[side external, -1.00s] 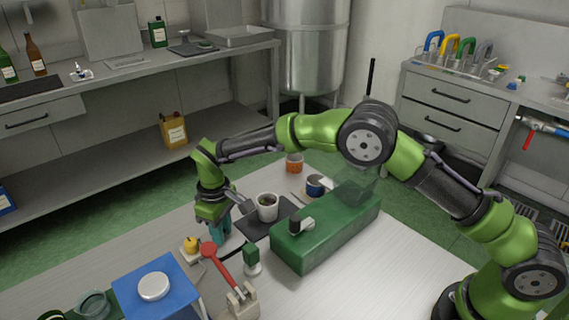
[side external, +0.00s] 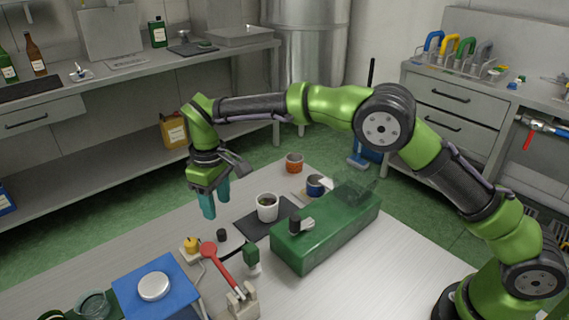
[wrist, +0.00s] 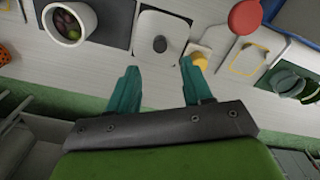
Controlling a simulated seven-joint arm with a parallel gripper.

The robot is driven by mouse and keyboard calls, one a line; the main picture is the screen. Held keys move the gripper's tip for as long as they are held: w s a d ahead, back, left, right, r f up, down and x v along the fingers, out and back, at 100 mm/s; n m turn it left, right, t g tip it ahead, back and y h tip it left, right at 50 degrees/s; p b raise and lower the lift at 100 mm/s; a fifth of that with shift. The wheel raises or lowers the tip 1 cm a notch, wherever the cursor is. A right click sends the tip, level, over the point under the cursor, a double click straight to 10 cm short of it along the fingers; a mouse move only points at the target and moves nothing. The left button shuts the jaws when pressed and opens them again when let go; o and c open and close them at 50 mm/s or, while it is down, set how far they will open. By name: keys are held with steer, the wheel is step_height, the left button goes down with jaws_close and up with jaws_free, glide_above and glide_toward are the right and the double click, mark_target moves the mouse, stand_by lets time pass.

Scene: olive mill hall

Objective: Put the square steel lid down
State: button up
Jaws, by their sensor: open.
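The square steel lid (wrist: 173,29) lies flat on the pale table in the wrist view, with a dark knob at its middle. In the side view its dark knob (side external: 222,235) stands out, while the plate blends into the tabletop. My gripper (side external: 208,203) is open and empty, raised above the table, up and to the left of the knob. In the wrist view its two teal fingers (wrist: 163,78) are spread apart, with nothing between them.
A white cup (side external: 267,207) stands on a dark mat. A green box (side external: 325,240) is right of it. A red round-headed lever (side external: 225,268), a yellow-topped piece (side external: 191,244) and a blue block (side external: 180,285) are near the lid. An orange cup (side external: 294,163) stands behind.

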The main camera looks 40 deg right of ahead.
steer(key=s+d+r+m+t+y, duration=0.1)
steer(key=s+d+r+m, duration=0.1)
steer(key=s+d+r, duration=0.5)
steer(key=s+d+r+m+t+y, duration=0.1)
steer(key=s+d+r+m+t, duration=0.1)
steer(key=d+r, duration=0.5)
steer(key=s+d+m+t, duration=0.2)
steer(key=s+d, duration=0.1)
steer(key=s, duration=0.6)
steer(key=s+d+m+t, duration=0.2)
steer(key=s+d+m, duration=0.1)
steer(key=s, duration=0.6)
steer(key=shift+d+f, duration=0.2)
steer(key=shift+f, duration=0.1)
